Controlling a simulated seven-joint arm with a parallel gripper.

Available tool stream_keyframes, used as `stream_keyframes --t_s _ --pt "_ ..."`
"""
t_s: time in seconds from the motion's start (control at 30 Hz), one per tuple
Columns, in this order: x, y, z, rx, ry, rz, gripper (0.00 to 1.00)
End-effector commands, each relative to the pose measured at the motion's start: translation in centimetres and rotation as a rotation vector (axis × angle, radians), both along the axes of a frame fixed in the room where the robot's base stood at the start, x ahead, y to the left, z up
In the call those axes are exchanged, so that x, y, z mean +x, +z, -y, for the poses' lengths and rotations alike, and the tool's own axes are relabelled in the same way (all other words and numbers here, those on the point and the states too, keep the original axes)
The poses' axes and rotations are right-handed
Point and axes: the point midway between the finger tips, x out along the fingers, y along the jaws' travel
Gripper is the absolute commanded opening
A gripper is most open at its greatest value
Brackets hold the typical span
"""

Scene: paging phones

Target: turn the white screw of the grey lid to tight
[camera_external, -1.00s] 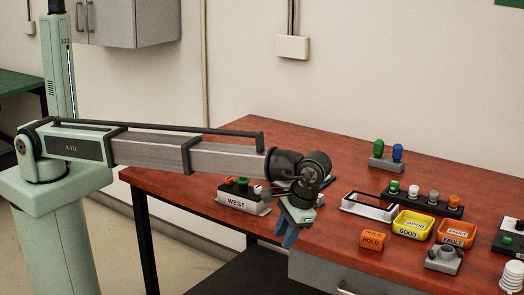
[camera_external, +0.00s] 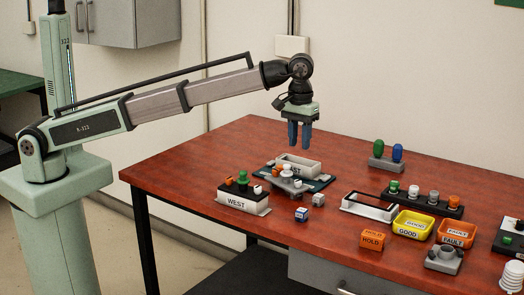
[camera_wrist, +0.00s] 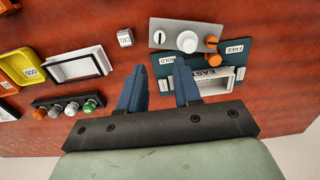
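The grey lid (camera_wrist: 170,27) lies on a dark blue mat. A white knob (camera_wrist: 188,41) stands in its middle. The white screw (camera_wrist: 157,37), with a dark slot, is at its left end in the wrist view; in the external view the screw is a small white spot (camera_external: 298,184) at the right end. An orange screw (camera_wrist: 212,41) is at the other end, with another orange piece (camera_wrist: 210,57) beside it. My gripper (camera_external: 299,148) is open and empty, pointing down above the mat. In the wrist view its fingers (camera_wrist: 159,66) stand apart, clear of the lid.
The EAST bin (camera_wrist: 240,74) stands just behind the lid. Small blocks, one blue (camera_external: 301,214) and one grey (camera_external: 318,199), lie in front.

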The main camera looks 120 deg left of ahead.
Motion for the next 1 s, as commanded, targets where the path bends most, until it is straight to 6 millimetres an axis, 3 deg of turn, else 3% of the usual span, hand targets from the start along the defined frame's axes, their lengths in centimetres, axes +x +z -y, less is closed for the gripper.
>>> stream_keyframes --t_s 0.53,0.8,1.0 --pt "-0.1 -9.4 0.1 -0.001 -0.002 -0.002 0.33" --pt "0.0 -11.5 0.1 0.0 -0.002 -0.001 0.33" --pt "0.0 -11.8 0.0 0.0 -0.002 -0.001 0.33"
